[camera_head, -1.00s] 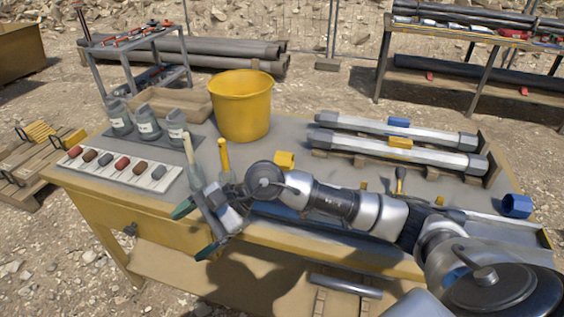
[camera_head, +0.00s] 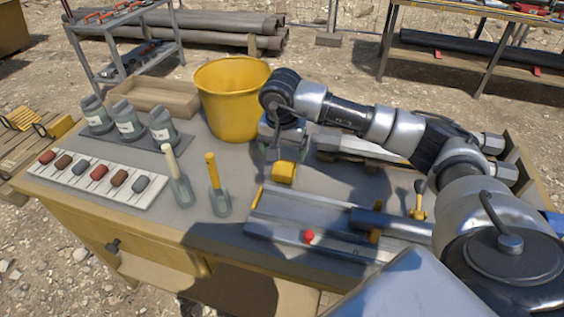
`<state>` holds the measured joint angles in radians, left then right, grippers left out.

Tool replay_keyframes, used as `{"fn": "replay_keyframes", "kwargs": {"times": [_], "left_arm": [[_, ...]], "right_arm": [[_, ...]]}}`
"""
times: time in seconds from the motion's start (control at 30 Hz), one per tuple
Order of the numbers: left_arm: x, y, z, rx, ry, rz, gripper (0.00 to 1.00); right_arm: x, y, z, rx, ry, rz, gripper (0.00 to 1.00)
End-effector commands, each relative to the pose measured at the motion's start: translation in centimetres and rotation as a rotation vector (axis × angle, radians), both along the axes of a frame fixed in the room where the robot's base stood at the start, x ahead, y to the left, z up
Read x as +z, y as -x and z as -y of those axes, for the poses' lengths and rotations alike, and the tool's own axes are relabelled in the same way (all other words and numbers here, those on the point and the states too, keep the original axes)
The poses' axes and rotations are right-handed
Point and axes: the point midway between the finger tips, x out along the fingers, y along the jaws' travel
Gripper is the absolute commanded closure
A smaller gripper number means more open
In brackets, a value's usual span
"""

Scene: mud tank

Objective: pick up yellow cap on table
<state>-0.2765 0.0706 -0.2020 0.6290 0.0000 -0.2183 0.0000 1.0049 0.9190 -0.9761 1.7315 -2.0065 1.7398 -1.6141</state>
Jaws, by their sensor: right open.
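The yellow cap (camera_head: 284,172) stands on the grey tabletop, right of the yellow bucket and behind the metal channel. My right gripper (camera_head: 273,152) points down just behind and above the cap, beside the bucket. It is open, with one dark finger showing and the rest partly hidden by its own wrist. I cannot tell whether a finger touches the cap. My left gripper is out of view.
The yellow bucket (camera_head: 232,100) stands close to the left of my right gripper. A metal channel (camera_head: 300,210) with a dark tube and red piece (camera_head: 309,236) lies in front of the cap. My right arm covers the long cores behind.

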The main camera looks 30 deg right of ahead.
Motion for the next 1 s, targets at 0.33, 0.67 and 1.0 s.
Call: {"fn": "replay_keyframes", "kwargs": {"times": [0.33,0.67,1.0], "left_arm": [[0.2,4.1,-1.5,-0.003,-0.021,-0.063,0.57],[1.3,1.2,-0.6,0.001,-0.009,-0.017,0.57],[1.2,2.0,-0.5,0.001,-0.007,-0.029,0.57]], "right_arm": [[-4.0,-0.3,0.3,0.0,-0.002,-0.002,0.16],[-8.3,-0.9,1.1,-0.001,-0.002,-0.002,0.16],[-8.9,-0.9,1.1,0.0,-0.003,0.0,0.21]]}}
